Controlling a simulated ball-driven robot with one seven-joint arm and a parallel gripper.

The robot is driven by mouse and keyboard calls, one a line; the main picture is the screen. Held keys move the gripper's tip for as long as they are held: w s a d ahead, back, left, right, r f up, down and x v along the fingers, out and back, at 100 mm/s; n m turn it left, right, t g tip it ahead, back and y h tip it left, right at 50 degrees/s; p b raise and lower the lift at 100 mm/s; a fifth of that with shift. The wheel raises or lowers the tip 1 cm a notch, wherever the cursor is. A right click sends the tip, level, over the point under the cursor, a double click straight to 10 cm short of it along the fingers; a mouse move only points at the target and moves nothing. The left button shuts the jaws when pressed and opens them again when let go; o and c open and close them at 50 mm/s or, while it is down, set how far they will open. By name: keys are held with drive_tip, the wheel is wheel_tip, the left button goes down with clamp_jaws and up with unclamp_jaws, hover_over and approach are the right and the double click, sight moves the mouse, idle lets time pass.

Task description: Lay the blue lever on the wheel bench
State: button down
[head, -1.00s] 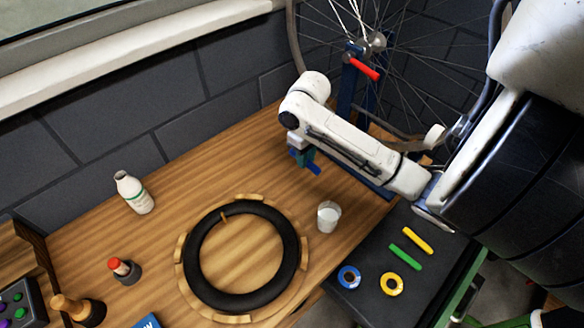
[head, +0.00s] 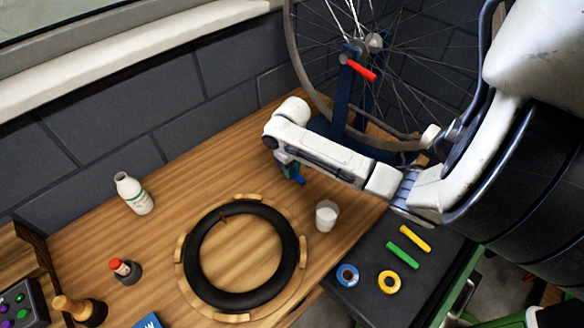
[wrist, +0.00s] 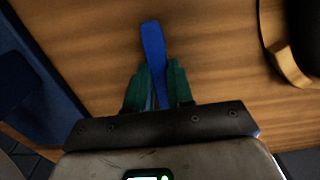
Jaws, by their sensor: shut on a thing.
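The blue lever (wrist: 152,45) is held between the teal fingers of my gripper (wrist: 156,82) in the wrist view, its rounded end pointing out ahead over the wood. In the head view my gripper (head: 290,172) is over the back part of the wooden wheel bench (head: 190,170), above and left of the glass. The gripper is shut on the lever. The lever's far end shows small and dark blue below the fingers. I cannot tell whether the lever touches the wood.
A black tyre (head: 196,262) lies in a wooden ring on the bench. A bike wheel stand (head: 345,95) is behind. A dark mat (head: 365,293) holds colored levers and rings.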

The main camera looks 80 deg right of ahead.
drive_tip(key=c, duration=1)
unclamp_jaws()
drive_tip(key=shift+f, duration=0.1)
wheel_tip(320, 180, up, 12)
